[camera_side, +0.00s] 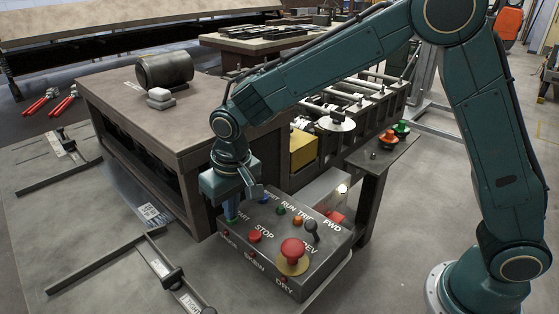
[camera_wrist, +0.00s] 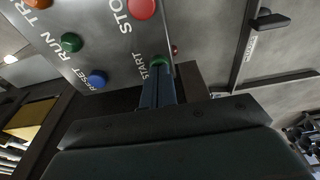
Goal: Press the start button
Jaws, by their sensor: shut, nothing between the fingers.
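The control box (camera_side: 325,262) stands at the front in the side view, with its labelled sloping panel facing up. The green start button shows in the wrist view (camera_wrist: 159,60), beside the START label, partly covered by my fingertips. My gripper (camera_side: 232,216) points down over the panel's back left corner in the side view, where the button is mostly hidden. In the wrist view, my gripper (camera_wrist: 160,74) is shut and empty, its fingertips right at the button. I cannot tell whether they touch it.
The red stop button (camera_side: 255,236), blue reset button (camera_side: 265,198), green run button (camera_side: 280,210), toggle lever (camera_side: 311,228) and red mushroom button (camera_side: 292,249) share the panel. A heavy table (camera_side: 150,118) stands close behind to the left. Floor in front is open.

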